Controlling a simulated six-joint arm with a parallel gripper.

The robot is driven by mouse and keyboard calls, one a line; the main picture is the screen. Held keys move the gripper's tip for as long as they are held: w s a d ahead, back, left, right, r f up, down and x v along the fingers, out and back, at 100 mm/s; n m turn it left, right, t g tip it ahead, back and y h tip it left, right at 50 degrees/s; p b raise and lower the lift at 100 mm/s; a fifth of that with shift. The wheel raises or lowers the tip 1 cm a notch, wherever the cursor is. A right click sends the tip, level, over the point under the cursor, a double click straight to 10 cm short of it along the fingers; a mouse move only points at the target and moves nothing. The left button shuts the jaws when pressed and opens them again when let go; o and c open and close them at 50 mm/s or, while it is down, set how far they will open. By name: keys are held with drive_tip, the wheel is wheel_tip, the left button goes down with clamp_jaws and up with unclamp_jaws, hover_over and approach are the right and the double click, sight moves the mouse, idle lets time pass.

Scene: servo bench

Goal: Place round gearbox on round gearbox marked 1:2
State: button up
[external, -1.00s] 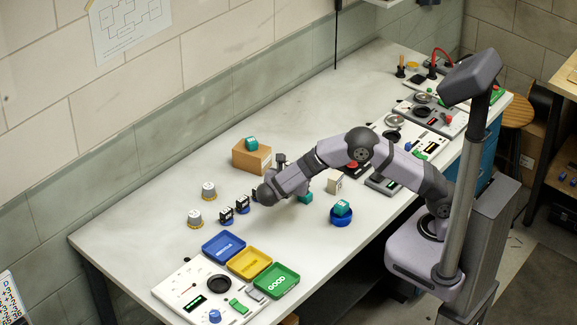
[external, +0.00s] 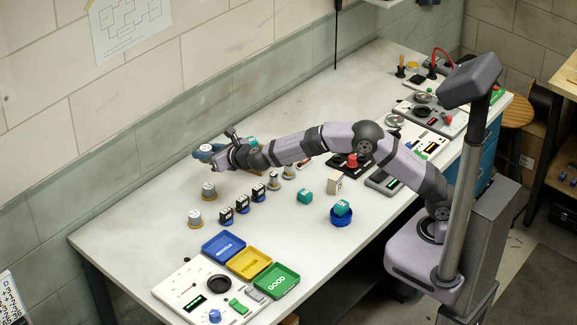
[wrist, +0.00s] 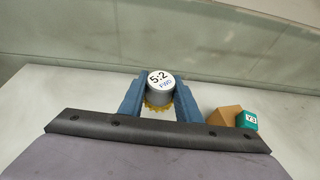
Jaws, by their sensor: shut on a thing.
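My gripper (external: 207,151) is shut on a round gearbox (wrist: 160,84), raised above the back left of the bench. In the wrist view the blue fingers clasp its sides. Its white top reads 5:2 with small blue lettering, and a yellow toothed rim shows at its base. In the external view two similar round gearboxes stand on the bench: one below my gripper (external: 209,191) and one nearer the front (external: 195,219).
Several black servos (external: 242,205) stand in a row. Blue (external: 206,253), yellow and green trays lie in front. A cardboard box (wrist: 222,115) carries a teal block (wrist: 247,120). Another teal block (external: 342,207) sits on a blue ring. The bench's left end is clear.

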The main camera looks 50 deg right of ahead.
sight(208, 185)
drive_tip(key=shift+a, duration=0.15)
drive_tip(key=shift+f, duration=5.05)
drive_tip(key=shift+f+b, duration=0.1)
drive_tip(key=shift+b, duration=0.3)
drive_tip(key=o, duration=1.1)
drive_tip(key=b+v, duration=0.2)
drive_tip(key=v, duration=1)
drive_tip(key=shift+b, duration=0.4)
drive_tip(key=shift+d, duration=0.2)
